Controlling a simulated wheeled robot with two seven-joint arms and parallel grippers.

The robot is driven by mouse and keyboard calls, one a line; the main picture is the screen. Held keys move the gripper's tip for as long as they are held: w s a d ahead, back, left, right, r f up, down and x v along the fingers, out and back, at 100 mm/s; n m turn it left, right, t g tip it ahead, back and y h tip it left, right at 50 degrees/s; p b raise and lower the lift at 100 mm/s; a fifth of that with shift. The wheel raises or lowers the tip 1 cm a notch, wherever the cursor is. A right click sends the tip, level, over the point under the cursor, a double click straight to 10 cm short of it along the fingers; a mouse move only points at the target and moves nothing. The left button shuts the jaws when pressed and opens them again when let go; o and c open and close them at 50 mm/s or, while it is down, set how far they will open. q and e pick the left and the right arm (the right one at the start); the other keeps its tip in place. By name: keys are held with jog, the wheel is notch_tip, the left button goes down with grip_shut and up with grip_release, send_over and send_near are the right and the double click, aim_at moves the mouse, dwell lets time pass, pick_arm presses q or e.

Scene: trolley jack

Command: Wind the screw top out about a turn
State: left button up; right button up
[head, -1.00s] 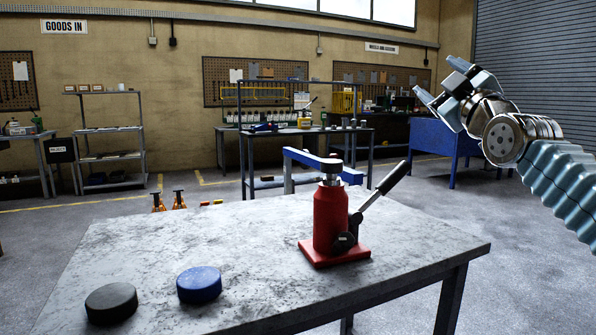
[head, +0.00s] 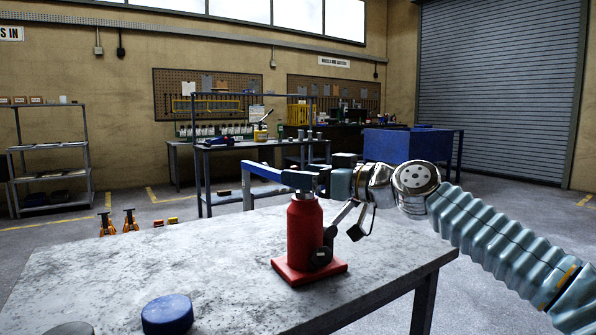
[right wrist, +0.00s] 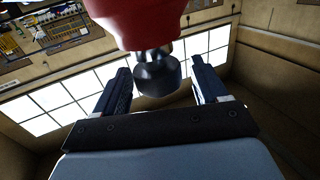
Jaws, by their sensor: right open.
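The red bottle jack (head: 304,235) stands upright on the grey table, its square base flat on the top. Its dark screw top (right wrist: 157,76) shows clearly in the right wrist view, below the red body there. In the head view the screw top is partly hidden by my gripper. My right gripper (head: 322,178) comes in from the right at the height of the screw top. It is open, with one finger on each side of the screw top and a visible gap to each. My left gripper is not in view.
A blue puck (head: 167,314) and a dark puck (head: 70,328) lie at the front left of the table (head: 150,265). The jack's lever socket slants up to the right, under my wrist. A blue bar (head: 275,173) on a post stands behind the jack. The table's left half is mostly clear.

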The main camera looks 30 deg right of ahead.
jog(key=shift+x, duration=1.05)
jog(key=c, duration=1)
jog(key=shift+r+n+g+y+p, duration=0.3)
jog(key=shift+n+g+y+p, duration=0.2)
jog(key=shift+y+p, duration=0.45)
jog(key=shift+s+f, duration=0.1)
jog(key=shift+f+n, duration=0.15)
jog(key=shift+n, duration=0.15)
jog(key=o, duration=1)
